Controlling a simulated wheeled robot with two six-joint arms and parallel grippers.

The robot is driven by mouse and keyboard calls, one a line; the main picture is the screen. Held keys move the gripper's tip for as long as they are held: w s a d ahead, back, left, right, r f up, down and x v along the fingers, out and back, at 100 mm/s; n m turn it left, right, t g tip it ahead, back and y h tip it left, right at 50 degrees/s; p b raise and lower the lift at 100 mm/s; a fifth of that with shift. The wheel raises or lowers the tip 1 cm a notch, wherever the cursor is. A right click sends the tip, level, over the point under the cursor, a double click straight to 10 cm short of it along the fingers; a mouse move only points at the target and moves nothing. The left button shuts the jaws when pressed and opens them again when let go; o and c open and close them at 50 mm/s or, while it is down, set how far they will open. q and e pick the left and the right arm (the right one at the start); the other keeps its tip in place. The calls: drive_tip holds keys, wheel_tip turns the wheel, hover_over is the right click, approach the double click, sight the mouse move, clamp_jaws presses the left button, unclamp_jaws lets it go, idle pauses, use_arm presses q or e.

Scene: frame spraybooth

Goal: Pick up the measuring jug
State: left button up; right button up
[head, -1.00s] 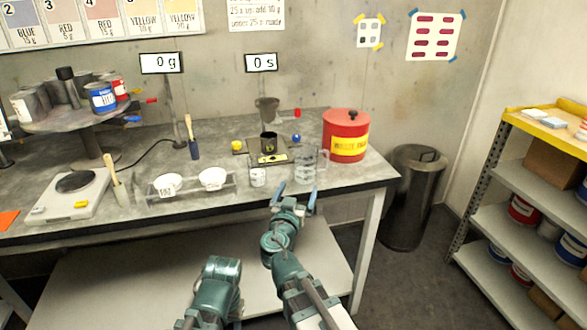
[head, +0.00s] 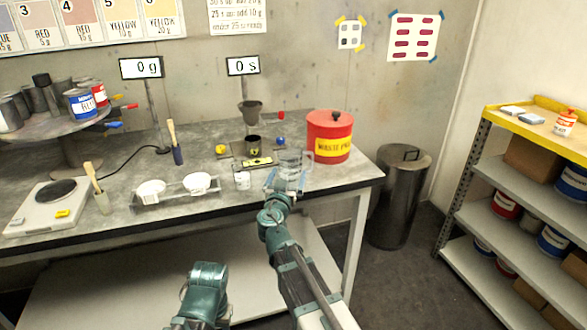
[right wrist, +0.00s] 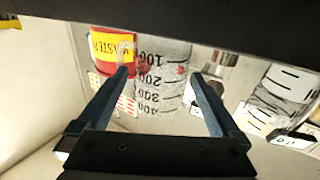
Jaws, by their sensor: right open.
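The measuring jug (head: 291,164) is clear, with a handle on its right, and stands upright near the bench's front edge. In the right wrist view the jug (right wrist: 163,82) shows black graduations from 100 to 400, upside down, and appears between the finger lines. My right gripper (head: 285,181) is open and empty, at the near side of the jug, with its fingers pointing at it. Its two dark fingers (right wrist: 161,74) are spread in the wrist view; whether they touch the jug I cannot tell. My left gripper is out of view; only part of that arm shows.
A red waste can (head: 329,137) stands close behind and right of the jug. A bin (head: 396,197) stands right of the bench.

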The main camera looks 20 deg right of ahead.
drive_tip(key=x, duration=0.5)
drive_tip(key=shift+w+a+f, duration=0.1)
drive_tip(key=shift+w+f, duration=0.05)
drive_tip(key=shift+c, duration=0.2)
drive_tip(key=c, duration=1.2)
